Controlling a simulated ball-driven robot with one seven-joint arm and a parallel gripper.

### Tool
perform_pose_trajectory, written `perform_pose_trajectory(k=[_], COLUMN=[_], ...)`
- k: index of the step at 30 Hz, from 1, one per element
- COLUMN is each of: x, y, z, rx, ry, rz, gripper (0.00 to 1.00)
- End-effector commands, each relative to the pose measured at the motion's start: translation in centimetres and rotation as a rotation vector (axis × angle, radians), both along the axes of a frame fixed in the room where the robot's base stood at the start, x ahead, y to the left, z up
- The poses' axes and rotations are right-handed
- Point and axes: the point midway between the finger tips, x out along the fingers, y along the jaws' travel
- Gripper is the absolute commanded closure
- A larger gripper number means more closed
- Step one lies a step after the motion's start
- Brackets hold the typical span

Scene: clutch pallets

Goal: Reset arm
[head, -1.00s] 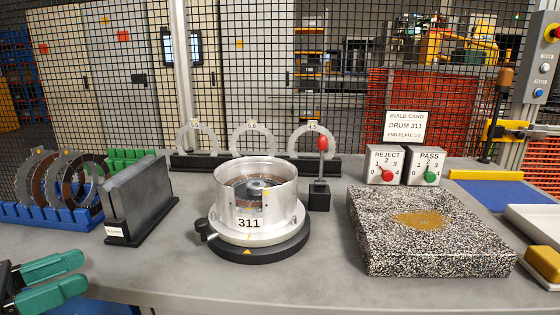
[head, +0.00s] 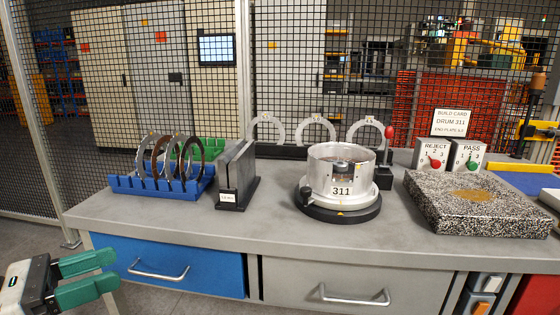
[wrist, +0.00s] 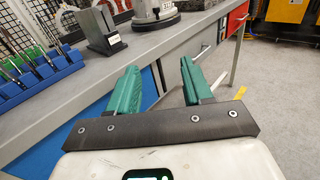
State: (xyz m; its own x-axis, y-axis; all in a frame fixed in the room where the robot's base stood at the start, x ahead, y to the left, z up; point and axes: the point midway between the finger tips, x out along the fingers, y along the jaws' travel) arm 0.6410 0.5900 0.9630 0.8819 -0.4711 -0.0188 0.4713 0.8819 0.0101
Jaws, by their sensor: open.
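My gripper (head: 88,279) has green fingers and is at the lower left of the head view, in front of the bench and off its left front edge. In the wrist view its two green fingers (wrist: 158,88) stand apart with nothing between them. The grey bench (head: 250,222) lies beyond. The silver drum marked 311 (head: 341,183) stands on a dark round base in the middle of the bench, well away from my gripper.
A blue rack (head: 140,187) with several rings, a dark upright block (head: 238,180), and a speckled slab (head: 470,205) stand on the bench. A blue drawer (head: 175,268) and a grey drawer (head: 350,285) are below. Floor at the left is clear.

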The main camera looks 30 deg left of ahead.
Motion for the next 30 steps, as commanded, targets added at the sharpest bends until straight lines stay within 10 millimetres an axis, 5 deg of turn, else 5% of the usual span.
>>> perform_pose_trajectory(k=[8, 17, 23, 30], x=[3.0, 7.8, 12.3, 14.9], y=[-2.0, -6.7, -14.3, -27.0], z=[-4.1, -11.7, -20.3, -30.9], rx=[0.075, 0.235, 0.445, 0.773], ry=[0.043, 0.12, 0.194, 0.243], rz=[-0.04, -0.135, -0.29, -0.572], gripper=[0.5, 0.5, 0.5, 0.5])
